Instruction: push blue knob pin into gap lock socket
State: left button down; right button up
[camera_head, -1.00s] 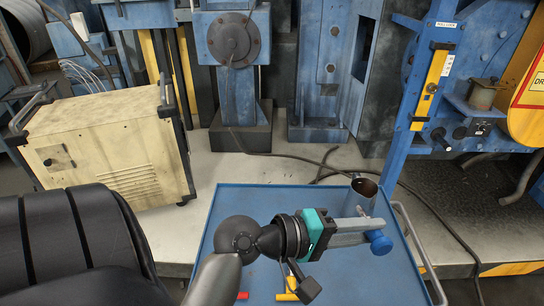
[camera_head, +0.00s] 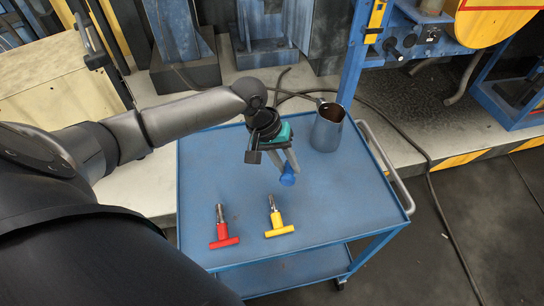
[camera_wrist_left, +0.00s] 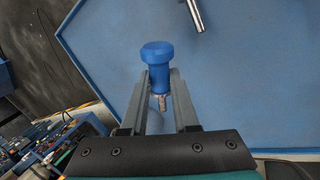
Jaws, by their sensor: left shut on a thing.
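The blue knob pin (camera_head: 288,177) has a round blue head and a short metal shank. My left gripper (camera_head: 285,163) is shut on it and points down over the blue cart top, apart from the T-handled pins. In the left wrist view the pin's blue head (camera_wrist_left: 157,56) stands out beyond the two grey fingers (camera_wrist_left: 159,92). Its collar sits between the fingertips, and a bit of shank shows behind them. I cannot pick out the gap lock socket for certain in either view. My right gripper is not in view.
The blue cart (camera_head: 335,215) carries a red T-handled pin (camera_head: 223,240), a yellow T-handled pin (camera_head: 277,221) and a metal jug (camera_head: 327,128). A blue post (camera_head: 353,65) with a yellow fitting (camera_head: 376,20) stands behind. A black cable (camera_head: 440,210) lies on the floor.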

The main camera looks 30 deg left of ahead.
pick_arm(q)
send_over(276, 181)
jog(key=a, duration=0.1)
jog(key=shift+s+f+y, duration=0.2)
jog(key=shift+f+y, duration=0.1)
jog(key=shift+f, duration=0.1)
notch_tip(276, 181, down, 6)
jog(key=b, duration=0.7)
jog(key=shift+r, duration=0.25)
jog(key=c, duration=0.6)
grip_release()
jog(key=p+v, duration=0.4)
jog(key=v, duration=1.1)
jog(key=shift+r, duration=0.2)
